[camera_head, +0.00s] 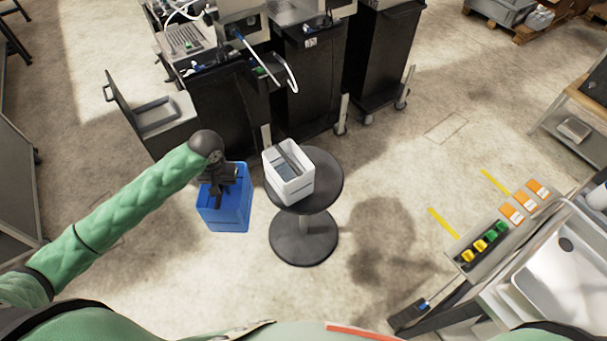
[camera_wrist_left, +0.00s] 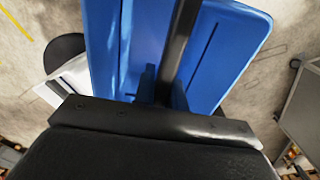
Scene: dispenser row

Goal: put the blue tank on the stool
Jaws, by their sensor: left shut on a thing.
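The blue tank (camera_head: 229,212) hangs from my left gripper (camera_head: 218,186) in the head view, just left of the stool. My left gripper is shut on it at its top. In the left wrist view the blue tank (camera_wrist_left: 226,50) fills the upper middle, close below the gripper (camera_wrist_left: 165,85). The round black stool (camera_head: 325,182) stands on a single column with a round base. A white container (camera_head: 289,178) stands on the stool's top, on its left part, next to the blue tank. My right gripper is not in view.
Black cabinets (camera_head: 310,80) with machines on them stand behind the stool. A grey open bin (camera_head: 158,115) is at the back left. A bench with coloured parts and a sink (camera_head: 565,270) is at the right. The floor (camera_head: 400,170) right of the stool is clear.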

